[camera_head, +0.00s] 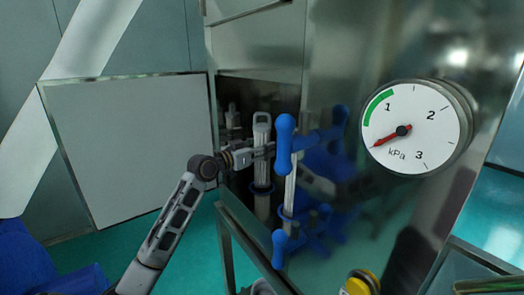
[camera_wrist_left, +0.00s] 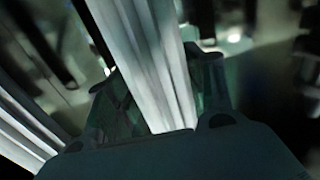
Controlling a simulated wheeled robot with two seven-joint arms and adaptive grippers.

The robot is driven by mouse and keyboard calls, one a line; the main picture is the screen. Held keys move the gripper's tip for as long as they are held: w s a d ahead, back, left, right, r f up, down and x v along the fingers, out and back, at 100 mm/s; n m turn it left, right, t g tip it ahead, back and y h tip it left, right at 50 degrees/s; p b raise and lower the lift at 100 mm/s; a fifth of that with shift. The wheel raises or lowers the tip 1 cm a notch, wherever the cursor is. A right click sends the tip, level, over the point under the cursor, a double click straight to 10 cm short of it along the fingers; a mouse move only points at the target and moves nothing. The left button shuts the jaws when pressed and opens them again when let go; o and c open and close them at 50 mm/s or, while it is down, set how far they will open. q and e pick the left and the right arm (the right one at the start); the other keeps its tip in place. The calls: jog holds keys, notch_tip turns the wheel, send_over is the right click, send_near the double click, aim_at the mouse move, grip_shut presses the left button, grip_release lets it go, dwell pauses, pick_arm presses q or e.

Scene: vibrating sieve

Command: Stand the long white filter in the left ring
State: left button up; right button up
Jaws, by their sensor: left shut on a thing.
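The long white filter (camera_head: 261,130) stands roughly upright inside the open cabinet in the head view. My left gripper (camera_head: 265,152) is shut on its upper part. In the left wrist view, the ribbed white filter (camera_wrist_left: 140,50) runs between the dark fingers. A dark ring-like holder (camera_head: 262,188) shows at the filter's lower end; whether the filter sits inside it or just above it, I cannot tell. My right gripper does not show.
A blue-knobbed handle (camera_head: 284,135) stands just right of my left gripper, close to it. The pressure gauge (camera_head: 415,128) is on the shiny metal wall at right. The pale open door panel (camera_head: 135,150) is at left. A second white ribbed shape (camera_wrist_left: 25,130) shows in the left wrist view.

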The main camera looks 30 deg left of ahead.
pick_arm(q)
jog(key=shift+f, duration=0.55)
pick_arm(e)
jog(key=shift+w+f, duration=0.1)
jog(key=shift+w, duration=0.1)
pick_arm(q)
jog(key=o, duration=1.1)
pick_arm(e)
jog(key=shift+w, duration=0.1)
pick_arm(q)
jog(key=shift+r, duration=0.2)
jog(key=b+v, duration=0.2)
jog(key=v, duration=1)
jog(key=shift+b, duration=0.4)
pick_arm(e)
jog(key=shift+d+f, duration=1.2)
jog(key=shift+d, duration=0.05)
